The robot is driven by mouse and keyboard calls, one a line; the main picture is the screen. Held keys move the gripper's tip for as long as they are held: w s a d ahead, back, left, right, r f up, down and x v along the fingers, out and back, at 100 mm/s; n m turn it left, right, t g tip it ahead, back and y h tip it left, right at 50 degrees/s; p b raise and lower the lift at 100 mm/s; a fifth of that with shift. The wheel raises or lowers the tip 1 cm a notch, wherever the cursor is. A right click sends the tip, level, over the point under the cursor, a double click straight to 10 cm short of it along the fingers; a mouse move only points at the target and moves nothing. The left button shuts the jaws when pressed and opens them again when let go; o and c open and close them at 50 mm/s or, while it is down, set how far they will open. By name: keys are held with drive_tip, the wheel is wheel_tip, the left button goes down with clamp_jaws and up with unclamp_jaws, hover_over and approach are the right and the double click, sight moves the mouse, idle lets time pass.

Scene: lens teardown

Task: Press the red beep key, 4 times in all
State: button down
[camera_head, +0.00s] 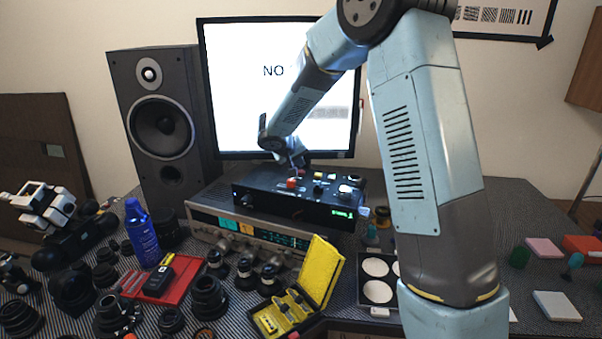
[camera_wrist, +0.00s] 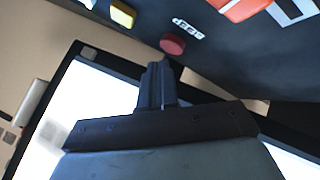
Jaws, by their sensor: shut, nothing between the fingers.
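In the head view my gripper (camera_head: 297,161) points down over the black box (camera_head: 290,205) that carries the keys. A red piece (camera_head: 292,183) shows on the box top just under it; I cannot tell whether that is the beep key.
A yellow key (camera_wrist: 123,13) and an orange-red piece (camera_wrist: 245,8) lie near the beep key. A monitor (camera_head: 225,90) stands behind the box, a speaker (camera_head: 160,125) to the left. A yellow case (camera_head: 320,270) and several lenses crowd the front.

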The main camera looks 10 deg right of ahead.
drive_tip(key=shift+f, duration=0.15)
drive_tip(key=shift+f, duration=0.2)
idle(0.3)
drive_tip(key=shift+f, duration=0.4)
idle(0.8)
drive_tip(key=shift+r, duration=0.1)
idle(0.3)
drive_tip(key=shift+r, duration=0.75)
drive_tip(key=shift+r, duration=2.5)
drive_tip(key=shift+r, duration=0.1)
idle(0.7)
